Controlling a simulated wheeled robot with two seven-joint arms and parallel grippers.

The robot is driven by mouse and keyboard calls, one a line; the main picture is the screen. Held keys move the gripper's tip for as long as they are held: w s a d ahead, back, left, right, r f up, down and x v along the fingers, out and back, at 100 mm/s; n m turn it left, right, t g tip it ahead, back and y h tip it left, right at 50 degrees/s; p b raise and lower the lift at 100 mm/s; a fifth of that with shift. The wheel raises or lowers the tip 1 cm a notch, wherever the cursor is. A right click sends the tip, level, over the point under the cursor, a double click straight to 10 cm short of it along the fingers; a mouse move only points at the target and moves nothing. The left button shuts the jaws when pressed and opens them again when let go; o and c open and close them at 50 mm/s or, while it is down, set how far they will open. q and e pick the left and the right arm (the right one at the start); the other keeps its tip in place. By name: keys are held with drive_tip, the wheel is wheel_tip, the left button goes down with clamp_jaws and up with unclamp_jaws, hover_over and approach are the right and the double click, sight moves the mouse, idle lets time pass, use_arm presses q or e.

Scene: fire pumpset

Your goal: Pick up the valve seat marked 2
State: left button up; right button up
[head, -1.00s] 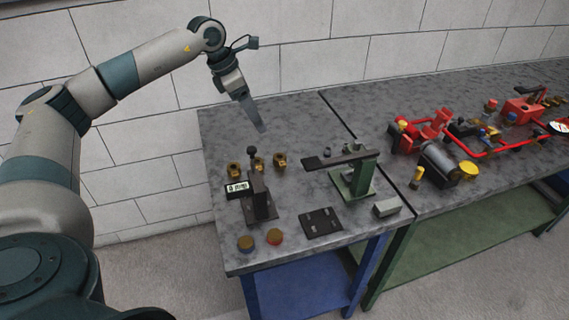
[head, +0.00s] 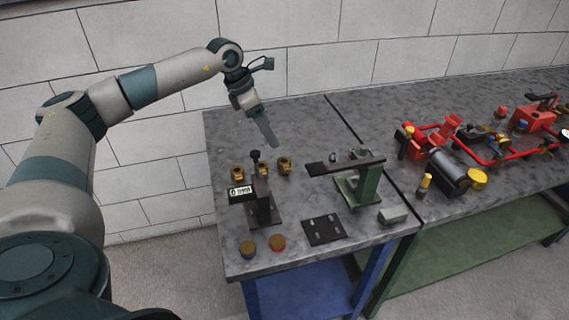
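Several small brass valve seats stand in a row at the back of the left table: a left one (head: 237,172), a middle one (head: 264,169) partly hidden by the dark gauge stand, and a right one (head: 284,165). Their markings are too small to read, so I cannot tell which is marked 2. My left gripper (head: 271,140) hangs above the table, behind and over the seats, fingers pointing down. It is seen edge-on, so its opening does not show. It appears apart from the seats. My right gripper is not in view.
A dark gauge stand (head: 263,208) with a small display (head: 240,191) stands before the seats. A green press-like fixture (head: 362,190), dark plate (head: 323,229), grey block (head: 393,215), blue-ringed cap (head: 248,249) and red-ringed cap (head: 277,243) share the table (head: 230,135). Red pump piping (head: 480,150) lies right.

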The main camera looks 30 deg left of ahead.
use_arm(q)
drive_tip(key=p, duration=0.3)
hover_over(285, 163)
drive_tip(key=s+a, duration=0.1)
drive_tip(key=s, duration=0.1)
wheel_tip(285, 163, down, 8)
drive_tip(key=r, duration=0.1)
drive_tip(key=shift+w+a+f, duration=0.1)
drive_tip(key=shift+w+f, duration=0.1)
drive_tip(key=shift+f, duration=0.35)
drive_tip(key=shift+f+p, duration=0.5)
drive_tip(key=p+x, duration=0.1)
drive_tip(key=x, duration=0.2)
drive_tip(key=shift+s+f+p, duration=0.1)
drive_tip(key=shift+s+p, duration=0.05)
drive_tip(key=shift+p, duration=0.15)
drive_tip(key=shift+w+f, duration=0.2)
drive_tip(key=shift+f, duration=0.35)
drive_tip(key=c, duration=1.3)
